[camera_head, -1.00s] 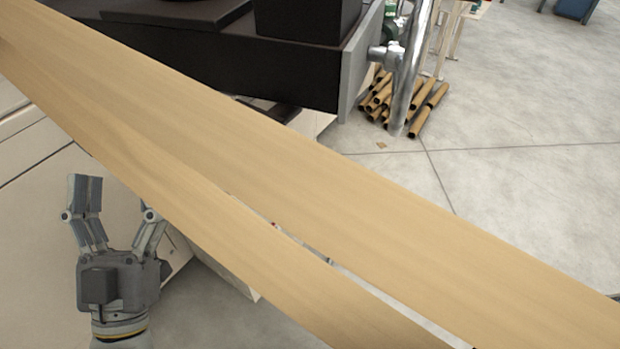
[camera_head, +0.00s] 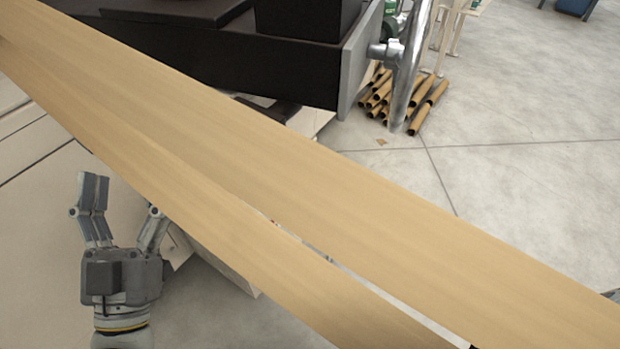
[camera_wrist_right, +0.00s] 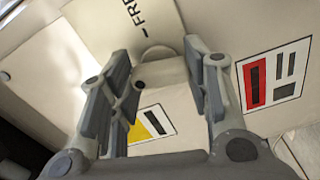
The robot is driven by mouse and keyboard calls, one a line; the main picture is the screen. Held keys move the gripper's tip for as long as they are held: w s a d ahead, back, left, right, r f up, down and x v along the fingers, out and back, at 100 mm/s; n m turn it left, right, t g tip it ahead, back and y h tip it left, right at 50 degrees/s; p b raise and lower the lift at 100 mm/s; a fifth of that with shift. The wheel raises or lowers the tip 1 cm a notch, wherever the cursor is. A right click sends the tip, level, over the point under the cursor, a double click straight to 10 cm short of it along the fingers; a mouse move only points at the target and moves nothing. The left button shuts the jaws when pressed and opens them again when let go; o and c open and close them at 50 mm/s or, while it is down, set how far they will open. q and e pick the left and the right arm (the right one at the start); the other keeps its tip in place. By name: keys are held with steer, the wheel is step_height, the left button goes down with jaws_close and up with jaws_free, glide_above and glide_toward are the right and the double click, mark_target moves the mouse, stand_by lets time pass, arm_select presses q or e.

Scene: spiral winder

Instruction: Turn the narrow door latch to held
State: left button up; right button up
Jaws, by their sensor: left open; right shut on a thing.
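In the right wrist view, my right gripper (camera_wrist_right: 158,60) is at a cream machine panel, its two fingers on either side of a small pale block. I take this block for the narrow door latch (camera_wrist_right: 165,76); the gripper is shut on it. Dark lettering beginning "FRE" (camera_wrist_right: 133,12) is on the panel just above it; the rest is cut off. No "held" marking can be read. In the head view, my left gripper (camera_head: 122,205) is open and empty at the lower left, over the cream machine side. The right gripper and latch do not show in the head view.
Broad tan strips (camera_head: 330,205) cross the head view diagonally and hide much behind them. A dark machine arm (camera_head: 230,65) and metal handwheel (camera_head: 408,70) stand beyond. Brown tubes (camera_head: 400,100) lie on the floor. A red-marked label (camera_wrist_right: 272,76) and a yellow label (camera_wrist_right: 152,127) are near the right gripper.

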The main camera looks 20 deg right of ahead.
arm_select(q)
steer(key=shift+s+r+t, duration=0.65)
steer(key=shift+r+t, duration=0.05)
steer(key=shift+r, duration=0.1)
arm_select(e)
steer(key=shift+n, duration=1.2)
arm_select(q)
steer(key=shift+a+r, duration=0.1)
arm_select(e)
steer(key=o, duration=1)
steer(key=v, duration=1.2)
